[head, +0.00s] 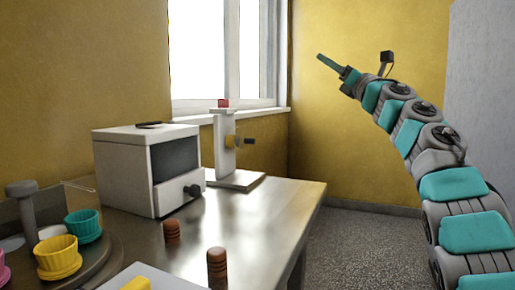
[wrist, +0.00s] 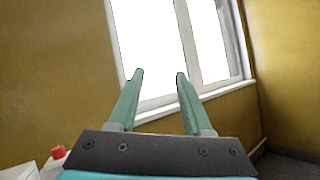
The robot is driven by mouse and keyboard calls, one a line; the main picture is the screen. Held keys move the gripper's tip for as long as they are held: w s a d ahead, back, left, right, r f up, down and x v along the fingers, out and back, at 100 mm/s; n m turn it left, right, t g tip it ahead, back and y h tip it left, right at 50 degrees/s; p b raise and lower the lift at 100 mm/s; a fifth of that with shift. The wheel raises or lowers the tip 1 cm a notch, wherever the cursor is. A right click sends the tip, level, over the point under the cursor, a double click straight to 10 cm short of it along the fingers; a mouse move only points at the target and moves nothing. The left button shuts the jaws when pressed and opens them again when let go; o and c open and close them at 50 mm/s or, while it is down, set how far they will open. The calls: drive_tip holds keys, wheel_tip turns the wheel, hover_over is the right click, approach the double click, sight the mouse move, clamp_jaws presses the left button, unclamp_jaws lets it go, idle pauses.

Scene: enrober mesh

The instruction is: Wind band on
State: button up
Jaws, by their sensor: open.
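A white upright stand (head: 225,140) stands on a flat white base on the metal table. The red button also shows low at the left in the wrist view (wrist: 58,151). No mesh band can be made out clearly. My gripper (head: 328,63) is raised well above and to the right of the stand, pointing left. In the wrist view my gripper (wrist: 160,75) has its two teal fingers apart, with nothing between them.
A white box (head: 145,170) with a dark window and knob stands left of the stand. Brown ridged cylinders (head: 217,268) stand near the front. Coloured cups (head: 58,257) sit on a round dark tray (head: 105,262). The table's right side is clear. A window (head: 222,50) is behind.

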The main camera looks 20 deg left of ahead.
drive_tip(key=s+a+f+n+g+y+b, duration=0.1)
drive_tip(key=s+a+f+n+g+y, duration=0.2)
drive_tip(key=s+a+f+n+g, duration=0.55)
drive_tip(key=n+g+h+b, duration=0.1)
drive_tip(key=n+g+h, duration=0.2)
drive_tip(key=n+g, duration=0.55)
approach(239, 142)
drive_tip(key=n+t, duration=0.1)
drive_tip(key=w+d+n+t, duration=0.1)
drive_tip(key=t, duration=0.1)
drive_tip(key=shift+w+d+f+n, duration=0.2)
drive_tip(key=shift+w+n, duration=0.1)
drive_tip(key=shift+n, duration=0.1)
drive_tip(key=a, duration=0.5)
drive_tip(key=a+p, duration=0.1)
drive_tip(key=a, duration=0.1)
drive_tip(key=shift+w+a, duration=0.3)
drive_tip(key=shift+a, duration=0.05)
clamp_jaws()
